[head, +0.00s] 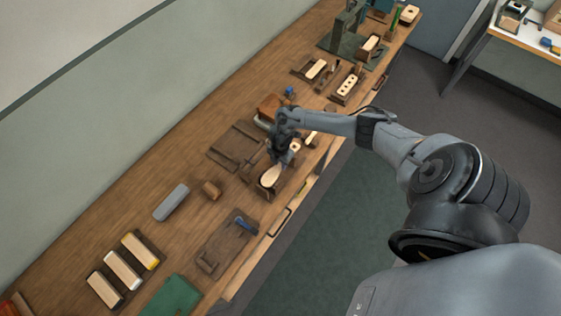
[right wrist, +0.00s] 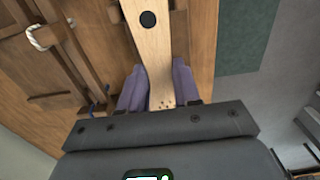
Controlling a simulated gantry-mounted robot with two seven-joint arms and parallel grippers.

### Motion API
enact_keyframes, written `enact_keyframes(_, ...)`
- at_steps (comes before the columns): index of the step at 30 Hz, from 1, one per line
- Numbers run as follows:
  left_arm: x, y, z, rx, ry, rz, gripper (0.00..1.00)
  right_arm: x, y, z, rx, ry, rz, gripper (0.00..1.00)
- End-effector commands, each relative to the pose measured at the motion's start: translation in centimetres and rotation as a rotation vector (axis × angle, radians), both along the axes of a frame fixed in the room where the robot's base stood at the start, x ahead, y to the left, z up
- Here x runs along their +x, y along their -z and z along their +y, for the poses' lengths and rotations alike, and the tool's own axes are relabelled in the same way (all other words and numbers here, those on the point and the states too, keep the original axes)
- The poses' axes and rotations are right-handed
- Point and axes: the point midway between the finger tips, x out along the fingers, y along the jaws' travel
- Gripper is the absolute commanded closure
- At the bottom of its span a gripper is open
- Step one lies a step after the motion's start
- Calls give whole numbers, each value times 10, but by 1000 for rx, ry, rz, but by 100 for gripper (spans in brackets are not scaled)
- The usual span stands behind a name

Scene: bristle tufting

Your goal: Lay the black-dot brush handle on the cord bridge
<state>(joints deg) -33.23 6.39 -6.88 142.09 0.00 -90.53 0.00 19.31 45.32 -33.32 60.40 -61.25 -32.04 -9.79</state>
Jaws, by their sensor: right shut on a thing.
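My right gripper (head: 284,157) is over the middle of the bench with its jaws pointing down. In the right wrist view its two purple fingers (right wrist: 160,88) are shut on the narrow end of the black-dot brush handle (right wrist: 153,60), a pale wooden piece with a black dot on its wider part. In the head view the handle's pale rounded end (head: 271,175) shows just below the gripper, over a small brown wooden stand. A loop of pale cord (right wrist: 42,37) hangs on dark wooden bars left of the handle. I cannot tell whether the handle touches a support. My left gripper is out of view.
A brown wooden frame (head: 235,146) lies left of the gripper. A blue-handled tool (head: 245,225) rests on a brown tray.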

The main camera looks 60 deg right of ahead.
Motion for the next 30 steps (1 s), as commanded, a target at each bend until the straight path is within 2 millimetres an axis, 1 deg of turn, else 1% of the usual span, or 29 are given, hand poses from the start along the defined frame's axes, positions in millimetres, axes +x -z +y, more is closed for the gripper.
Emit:
enact_keyframes(6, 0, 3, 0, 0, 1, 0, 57, 0, 4, 0, 0, 0, 0, 99)
enact_keyframes(7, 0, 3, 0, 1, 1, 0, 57, 0, 4, 0, 0, 0, 0, 66)
enact_keyframes(12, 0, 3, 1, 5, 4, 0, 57, 0, 3, 0, 0, 0, 0, 40)
enact_keyframes(13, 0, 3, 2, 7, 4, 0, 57, 0, 3, 0, 0, 0, 0, 38)
enact_keyframes(18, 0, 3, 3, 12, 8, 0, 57, 0, 3, 0, 0, 0, 0, 38)
enact_keyframes(19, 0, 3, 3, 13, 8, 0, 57, 0, 3, 0, 0, 0, 0, 37)
enact_keyframes(23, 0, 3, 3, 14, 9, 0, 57, 0, 3, 0, 0, 0, 0, 17)
enact_keyframes(30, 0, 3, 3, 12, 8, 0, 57, 0, 3, 0, 0, 0, 0, 17)
